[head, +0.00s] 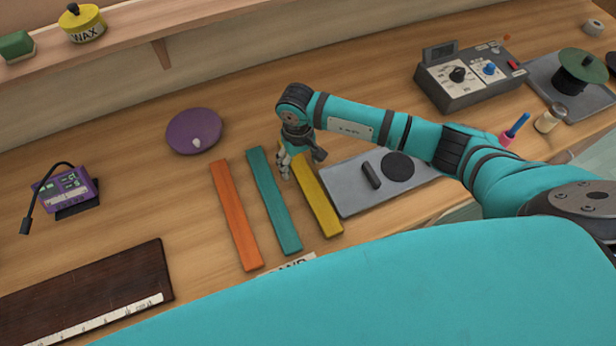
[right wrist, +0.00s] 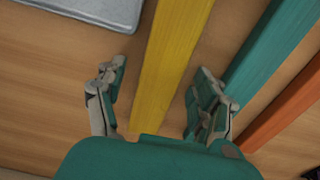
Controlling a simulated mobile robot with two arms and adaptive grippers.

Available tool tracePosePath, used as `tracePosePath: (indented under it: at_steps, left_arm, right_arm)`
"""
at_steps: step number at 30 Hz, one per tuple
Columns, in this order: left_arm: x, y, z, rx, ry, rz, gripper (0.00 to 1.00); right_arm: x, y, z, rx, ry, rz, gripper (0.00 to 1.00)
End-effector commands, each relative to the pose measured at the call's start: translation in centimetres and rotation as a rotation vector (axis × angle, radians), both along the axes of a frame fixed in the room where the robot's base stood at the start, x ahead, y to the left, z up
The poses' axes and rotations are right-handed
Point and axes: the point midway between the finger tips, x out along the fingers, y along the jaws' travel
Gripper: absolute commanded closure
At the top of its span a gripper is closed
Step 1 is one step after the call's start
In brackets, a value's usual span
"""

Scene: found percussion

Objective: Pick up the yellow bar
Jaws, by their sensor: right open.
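The yellow bar (head: 316,202) lies on the wooden table in the head view, to the right of a teal bar (head: 273,203) and an orange bar (head: 236,215). My right gripper (head: 296,172) is over the far part of the yellow bar and partly hides it. In the right wrist view the yellow bar (right wrist: 168,75) runs between the two fingers of the open right gripper (right wrist: 158,105), with a gap on each side. The teal bar (right wrist: 270,60) is close beside one finger. My left gripper is not in view.
A grey tray (head: 345,203) with dark items lies just right of the yellow bar. A purple disc (head: 194,131), a purple device (head: 66,190) and a dark ruled board (head: 90,290) are at the left. A grey control box (head: 465,85) stands at the back right.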

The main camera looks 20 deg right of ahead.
Motion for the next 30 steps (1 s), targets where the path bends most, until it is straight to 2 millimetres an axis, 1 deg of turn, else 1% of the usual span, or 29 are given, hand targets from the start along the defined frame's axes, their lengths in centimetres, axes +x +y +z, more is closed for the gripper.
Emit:
tracePosePath:
  at_steps: [6, 7, 21, 22, 30]
  left_arm:
    - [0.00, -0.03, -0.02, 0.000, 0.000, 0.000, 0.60]
    - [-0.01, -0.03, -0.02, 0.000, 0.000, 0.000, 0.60]
    - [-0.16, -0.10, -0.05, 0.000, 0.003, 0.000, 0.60]
    - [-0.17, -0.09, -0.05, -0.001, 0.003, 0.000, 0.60]
    - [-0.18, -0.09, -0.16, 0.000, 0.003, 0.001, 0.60]
  right_arm:
    - [0.05, 0.03, -0.16, 0.001, -0.002, 0.000, 0.31]
    - [0.05, 0.03, -0.16, 0.001, -0.001, 0.000, 0.32]
    - [0.06, 0.02, -0.11, 0.001, -0.001, 0.000, 0.94]
    - [0.06, 0.02, -0.11, 0.001, -0.001, 0.000, 0.96]
    - [0.10, 0.03, 0.00, 0.001, -0.003, 0.000, 0.96]
